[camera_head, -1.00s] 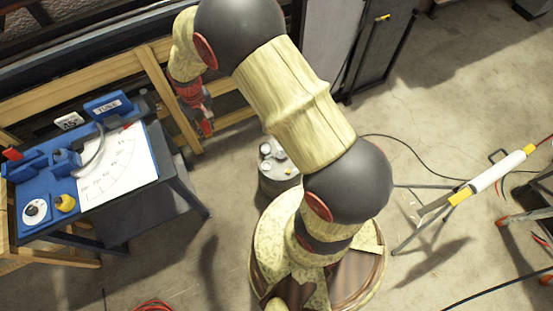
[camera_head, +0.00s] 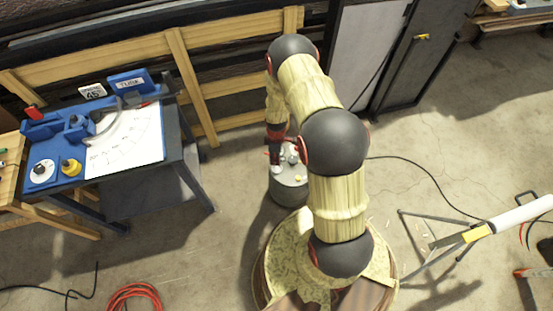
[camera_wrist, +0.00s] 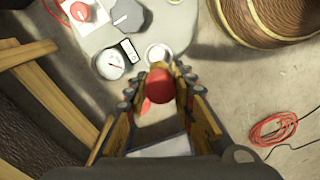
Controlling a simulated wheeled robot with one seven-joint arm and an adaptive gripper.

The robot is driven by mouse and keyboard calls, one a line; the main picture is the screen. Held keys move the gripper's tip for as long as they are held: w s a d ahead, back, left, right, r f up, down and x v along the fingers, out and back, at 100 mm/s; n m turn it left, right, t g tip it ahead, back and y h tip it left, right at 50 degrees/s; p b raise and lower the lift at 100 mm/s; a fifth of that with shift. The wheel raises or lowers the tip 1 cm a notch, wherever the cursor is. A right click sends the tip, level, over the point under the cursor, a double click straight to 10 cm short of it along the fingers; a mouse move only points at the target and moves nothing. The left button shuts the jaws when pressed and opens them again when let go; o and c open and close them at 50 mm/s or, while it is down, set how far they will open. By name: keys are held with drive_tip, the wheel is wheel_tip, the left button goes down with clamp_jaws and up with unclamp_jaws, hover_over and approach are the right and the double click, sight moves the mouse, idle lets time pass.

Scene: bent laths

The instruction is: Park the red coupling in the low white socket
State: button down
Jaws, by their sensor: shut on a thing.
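In the wrist view my gripper (camera_wrist: 160,98) is shut on the red coupling (camera_wrist: 159,83), a rounded red piece between the fingertips. A low white ring-shaped socket (camera_wrist: 156,51) lies on a grey top just beyond the coupling in the picture, partly covered by it. The coupling appears above the socket and not in it; the exact height gap is unclear. In the head view my gripper (camera_head: 275,152) hangs at the left edge of the grey drum's top, and the coupling cannot be made out clearly there.
The grey drum (camera_head: 290,191) carries a round gauge (camera_wrist: 111,64), a grey knob (camera_wrist: 127,15) and a red button (camera_wrist: 79,12). A bench with blue fixtures (camera_head: 70,127) stands left. A wooden rail (camera_head: 190,90) runs behind. Red cable (camera_head: 134,297) lies on the floor.

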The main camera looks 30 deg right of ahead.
drive_tip(key=shift+d+f+b, duration=0.1)
drive_tip(key=shift+f+b, duration=2.25)
drive_tip(key=shift+f, duration=1.35)
drive_tip(key=shift+s+f+b, duration=0.1)
drive_tip(key=shift+f+b, duration=0.1)
drive_tip(key=shift+b, duration=0.1)
drive_tip(key=c, duration=1.4)
unclamp_jaws()
wheel_tip(320, 180, up, 12)
drive_tip(key=shift+d, duration=0.1)
